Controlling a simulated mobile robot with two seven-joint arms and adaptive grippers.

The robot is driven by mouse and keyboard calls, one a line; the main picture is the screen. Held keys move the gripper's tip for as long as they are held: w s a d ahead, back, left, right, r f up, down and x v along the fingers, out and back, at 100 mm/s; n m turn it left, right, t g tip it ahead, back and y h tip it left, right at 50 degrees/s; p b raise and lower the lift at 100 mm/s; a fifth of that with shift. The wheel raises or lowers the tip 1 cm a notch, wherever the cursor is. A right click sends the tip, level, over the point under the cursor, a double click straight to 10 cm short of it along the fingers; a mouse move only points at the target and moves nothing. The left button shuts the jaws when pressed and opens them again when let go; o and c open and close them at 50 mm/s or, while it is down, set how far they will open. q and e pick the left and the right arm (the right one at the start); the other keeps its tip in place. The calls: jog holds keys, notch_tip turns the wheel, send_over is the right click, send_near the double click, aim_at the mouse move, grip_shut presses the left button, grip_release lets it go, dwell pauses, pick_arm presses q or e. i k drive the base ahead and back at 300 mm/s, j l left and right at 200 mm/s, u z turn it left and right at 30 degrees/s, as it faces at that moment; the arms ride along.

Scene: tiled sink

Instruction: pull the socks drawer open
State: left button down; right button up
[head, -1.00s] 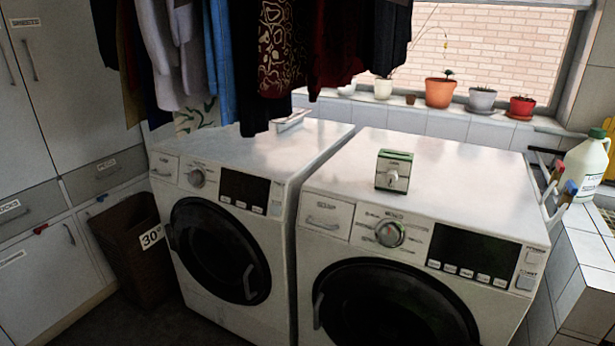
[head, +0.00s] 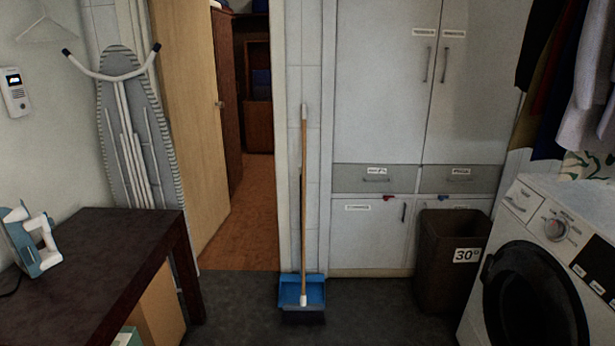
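The white cabinet (head: 385,90) stands right of centre at the back in the head view. It has two grey drawers side by side under its tall doors. The left grey drawer (head: 350,180) is shut, with a white label and a bar handle (head: 376,181). Its label is too small to read now, but the earlier view shows part of it ending in "CKS". The right grey drawer (head: 485,181) is also shut and has its own label and handle. Neither of my grippers is in view.
A brown basket marked 30 (head: 437,270) stands before the cabinet's lower right. A broom (head: 304,200) with a blue dustpan (head: 289,290) stands left of it. A washing machine (head: 545,230) is at right, a dark table (head: 90,245) at left. The floor between is clear.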

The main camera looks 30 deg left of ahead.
aim_at(363, 178)
jog(key=u, duration=0.7)
jog(key=i+z, duration=0.4)
jog(key=i, duration=1.65)
